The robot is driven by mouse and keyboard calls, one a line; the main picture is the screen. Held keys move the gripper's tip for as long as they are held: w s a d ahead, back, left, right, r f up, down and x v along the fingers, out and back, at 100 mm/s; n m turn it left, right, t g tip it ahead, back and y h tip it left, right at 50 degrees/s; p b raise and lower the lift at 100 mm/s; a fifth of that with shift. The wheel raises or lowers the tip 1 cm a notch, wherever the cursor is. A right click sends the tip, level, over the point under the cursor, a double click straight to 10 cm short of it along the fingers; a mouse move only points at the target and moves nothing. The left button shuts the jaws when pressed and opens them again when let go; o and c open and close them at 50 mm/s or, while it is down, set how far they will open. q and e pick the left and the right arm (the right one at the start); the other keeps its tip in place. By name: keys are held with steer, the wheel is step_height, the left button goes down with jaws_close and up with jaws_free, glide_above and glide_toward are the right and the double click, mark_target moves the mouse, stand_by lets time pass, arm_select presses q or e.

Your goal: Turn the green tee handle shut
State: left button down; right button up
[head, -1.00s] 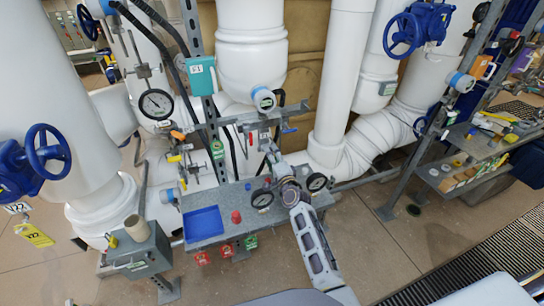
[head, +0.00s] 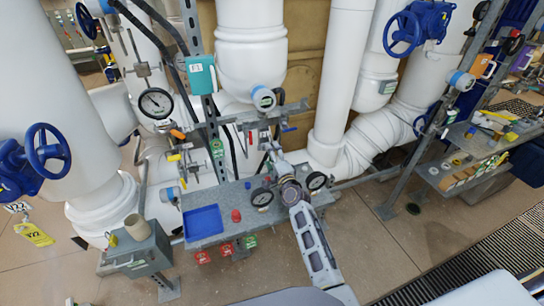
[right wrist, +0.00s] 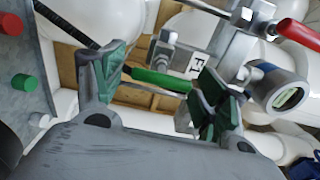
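The green tee handle (right wrist: 160,79) shows in the right wrist view as a short green bar, lying crosswise between the green-padded fingers of my right gripper (right wrist: 164,83). The fingers are apart, one near each end of the bar. I cannot tell whether either pad touches it. In the head view my right gripper (head: 271,152) is small, at the pipework just above the grey bench; the handle cannot be made out there. My left gripper is not in view.
A red handle (right wrist: 299,34) and a round gauge (right wrist: 288,97) are close on the right in the wrist view. A white pipe (head: 340,80) stands to the right.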

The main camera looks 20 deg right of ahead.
steer(key=s+d, duration=0.1)
steer(key=s, duration=1.1)
stand_by(0.9)
stand_by(0.6)
